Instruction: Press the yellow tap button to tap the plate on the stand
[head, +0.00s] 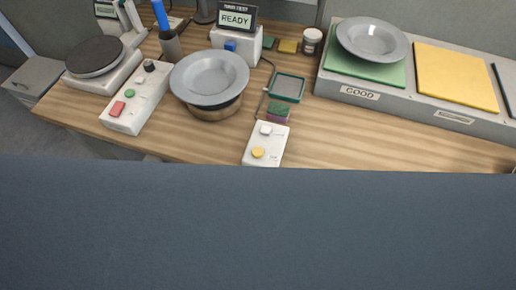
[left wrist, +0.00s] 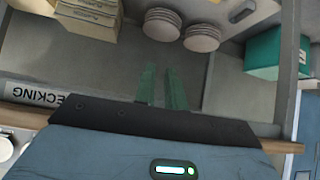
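The yellow button (head: 258,152) sits on the near end of a small white box (head: 266,137), which also has a white button at its far end. A grey plate (head: 210,77) rests on a round brownish stand (head: 216,110), left of that box. In the left wrist view my left gripper (left wrist: 161,68) shows two slim green fingers with a narrow gap and nothing between them. It is not seen in the head view and points at a grey shelf area, with no button in its view. My right gripper is in neither view.
A display reading READY (head: 236,19) stands behind the plate. A control box with red and green buttons (head: 137,97) is at left. A GOOD tray (head: 361,94) with another plate (head: 372,40) is at right.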

